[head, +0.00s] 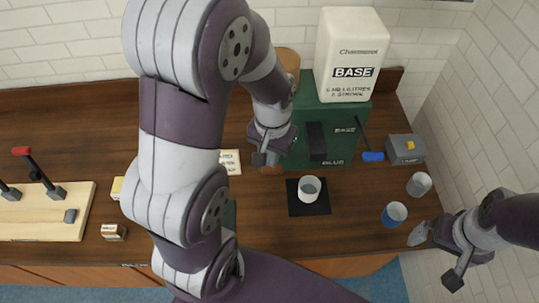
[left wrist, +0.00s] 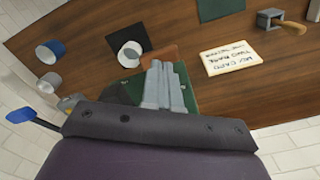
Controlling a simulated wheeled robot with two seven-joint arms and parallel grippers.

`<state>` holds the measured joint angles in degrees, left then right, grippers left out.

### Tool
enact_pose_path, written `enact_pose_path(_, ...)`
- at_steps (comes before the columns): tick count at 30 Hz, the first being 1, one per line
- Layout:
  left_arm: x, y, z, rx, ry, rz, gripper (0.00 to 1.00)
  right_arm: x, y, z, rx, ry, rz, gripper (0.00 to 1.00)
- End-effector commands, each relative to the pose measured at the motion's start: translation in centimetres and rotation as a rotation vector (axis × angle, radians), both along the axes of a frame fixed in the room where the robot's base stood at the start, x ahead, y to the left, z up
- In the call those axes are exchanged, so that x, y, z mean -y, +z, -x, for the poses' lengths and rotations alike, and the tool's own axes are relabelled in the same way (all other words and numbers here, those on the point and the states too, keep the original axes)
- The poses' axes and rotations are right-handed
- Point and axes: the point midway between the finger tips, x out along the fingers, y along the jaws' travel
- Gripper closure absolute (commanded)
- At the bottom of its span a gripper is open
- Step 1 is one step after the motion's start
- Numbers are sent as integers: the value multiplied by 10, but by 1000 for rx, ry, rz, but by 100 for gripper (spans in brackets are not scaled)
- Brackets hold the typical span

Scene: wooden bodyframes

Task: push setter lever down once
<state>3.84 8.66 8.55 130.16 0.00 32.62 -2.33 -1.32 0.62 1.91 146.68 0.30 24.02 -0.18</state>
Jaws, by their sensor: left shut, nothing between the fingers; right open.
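The green dispenser (head: 345,145) stands against the back wall, marked BASE and BLUE on its front. A lever with a blue handle (head: 372,156) sticks out at its right side; the handle also shows in the left wrist view (left wrist: 20,116). No readable label marks a setter lever; the dispenser's left part is hidden behind my left arm. A brown piece (head: 271,169) shows just below my left gripper (head: 265,157), and a brown patch (left wrist: 160,56) lies beyond its fingertips. My left gripper is shut and empty. My right gripper (head: 435,258) is open and empty at the lower right.
A white cup (head: 309,188) stands on a black mat (head: 309,209) before the dispenser. A blue cup (head: 394,214), a grey cup (head: 419,184) and a grey box (head: 405,149) are right. A card (head: 231,161) lies left. A red-handled lever (head: 21,151) sits on a board (head: 45,228).

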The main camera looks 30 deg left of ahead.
Motion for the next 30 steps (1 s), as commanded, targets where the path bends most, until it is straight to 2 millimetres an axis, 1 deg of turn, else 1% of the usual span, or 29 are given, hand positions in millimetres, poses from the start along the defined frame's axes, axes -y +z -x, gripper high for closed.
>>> enact_pose_path(30,0,-52,0,-1,0,0,100,0,-39,0,0,0,0,0)
